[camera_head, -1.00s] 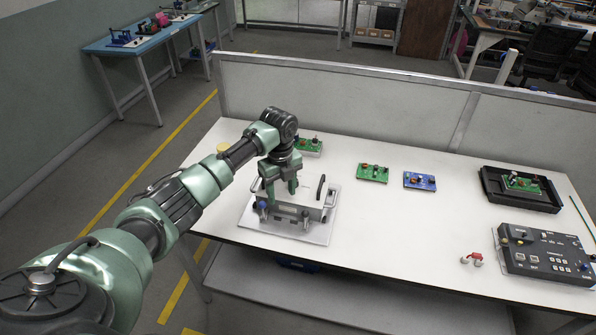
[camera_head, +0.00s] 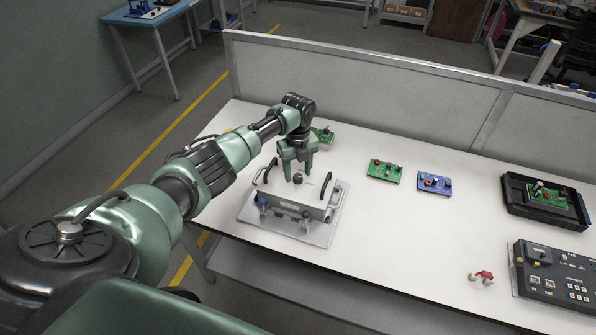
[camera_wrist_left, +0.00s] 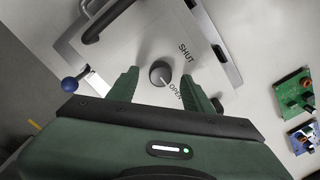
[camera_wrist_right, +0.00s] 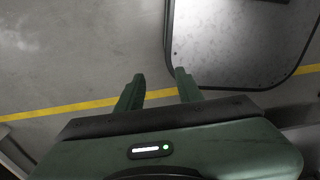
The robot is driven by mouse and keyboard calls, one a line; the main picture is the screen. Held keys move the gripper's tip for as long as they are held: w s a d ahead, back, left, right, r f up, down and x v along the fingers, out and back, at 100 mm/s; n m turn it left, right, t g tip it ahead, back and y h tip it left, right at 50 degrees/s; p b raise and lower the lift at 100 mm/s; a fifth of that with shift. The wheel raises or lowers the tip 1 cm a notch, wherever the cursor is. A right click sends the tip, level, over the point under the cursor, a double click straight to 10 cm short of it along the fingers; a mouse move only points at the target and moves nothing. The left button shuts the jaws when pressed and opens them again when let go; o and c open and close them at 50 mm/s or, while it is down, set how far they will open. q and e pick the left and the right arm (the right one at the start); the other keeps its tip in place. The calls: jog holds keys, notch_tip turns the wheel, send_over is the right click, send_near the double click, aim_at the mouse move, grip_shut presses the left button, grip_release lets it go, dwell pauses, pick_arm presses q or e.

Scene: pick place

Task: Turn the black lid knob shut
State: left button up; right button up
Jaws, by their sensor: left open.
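The black lid knob (camera_head: 298,178) sits on top of the closed silver box (camera_head: 300,214) on the white table. In the left wrist view the knob (camera_wrist_left: 160,73) shows between and just beyond my left fingers, with its pointer on the OPEN side. The words SHUT (camera_wrist_left: 187,53) and OPEN (camera_wrist_left: 175,91) are printed on the lid. My left gripper (camera_head: 298,172) is open above the lid, with a finger on either side of the knob and clear space around it. My right gripper (camera_wrist_right: 158,75) is open and empty over the floor, away from the table.
Black handles (camera_head: 324,184) stand up at the sides of the lid. Blue ball-ended latches (camera_wrist_left: 69,84) are at the box edge. Green (camera_head: 384,170) and blue (camera_head: 434,183) circuit boards, a black tray (camera_head: 517,209) and a control panel (camera_head: 556,277) lie to the right.

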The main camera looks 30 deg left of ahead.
pick_arm(q)
jog(key=shift+f, duration=0.6)
grip_shut()
pick_arm(e)
jog(key=shift+w+r, duration=0.1)
jog(key=shift+w, duration=0.75)
